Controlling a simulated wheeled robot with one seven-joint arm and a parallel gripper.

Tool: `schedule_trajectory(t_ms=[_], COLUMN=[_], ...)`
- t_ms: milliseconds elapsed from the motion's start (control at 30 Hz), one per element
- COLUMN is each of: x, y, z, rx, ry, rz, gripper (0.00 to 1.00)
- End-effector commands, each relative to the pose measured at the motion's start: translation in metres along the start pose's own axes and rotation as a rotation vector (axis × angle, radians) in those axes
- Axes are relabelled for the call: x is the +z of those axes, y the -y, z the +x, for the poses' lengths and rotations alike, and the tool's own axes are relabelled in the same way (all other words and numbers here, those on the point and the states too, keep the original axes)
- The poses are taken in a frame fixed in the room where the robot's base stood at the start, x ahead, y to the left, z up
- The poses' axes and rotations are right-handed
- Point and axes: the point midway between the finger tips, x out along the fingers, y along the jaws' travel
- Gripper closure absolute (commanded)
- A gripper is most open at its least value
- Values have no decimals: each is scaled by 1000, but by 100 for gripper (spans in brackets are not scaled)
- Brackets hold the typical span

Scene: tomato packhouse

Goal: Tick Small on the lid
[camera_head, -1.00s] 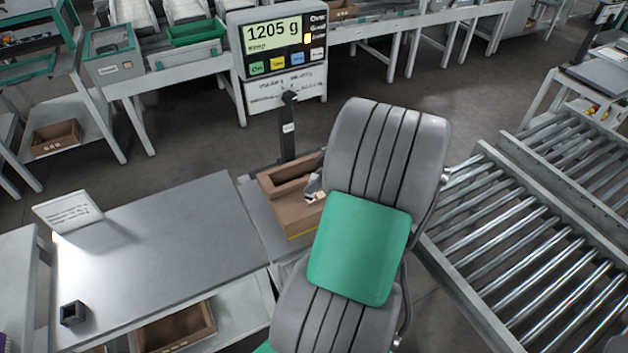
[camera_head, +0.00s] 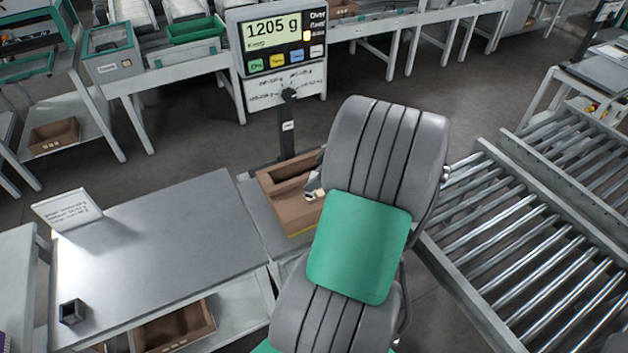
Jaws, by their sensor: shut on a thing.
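A brown cardboard box (camera_head: 287,208) sits on the scale in the middle, below the scale display (camera_head: 284,42), which reads 1205 g. Its right part is hidden behind my arm. My gripper (camera_head: 313,186) shows only as a small grey piece at the arm's left edge, over the box's right side. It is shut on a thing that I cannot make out. Small pale patches show just below the gripper; I cannot tell whether they are on the box or held. No lid marking can be read.
A grey table (camera_head: 160,245) at left holds a sign card (camera_head: 67,210) and a small dark holder (camera_head: 72,312). Another brown box (camera_head: 175,328) lies on the shelf below. A roller conveyor (camera_head: 530,250) runs at right. The grey tabletop is mostly clear.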

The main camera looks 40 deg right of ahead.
Motion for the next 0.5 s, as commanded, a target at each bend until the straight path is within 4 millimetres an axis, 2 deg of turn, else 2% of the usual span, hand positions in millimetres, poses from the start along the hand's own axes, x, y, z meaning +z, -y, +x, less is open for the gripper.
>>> schedule_trajectory(t_ms=[500], x=[3], y=[0], z=[5], rx=[0], ry=[0], rz=[0], gripper=[100])
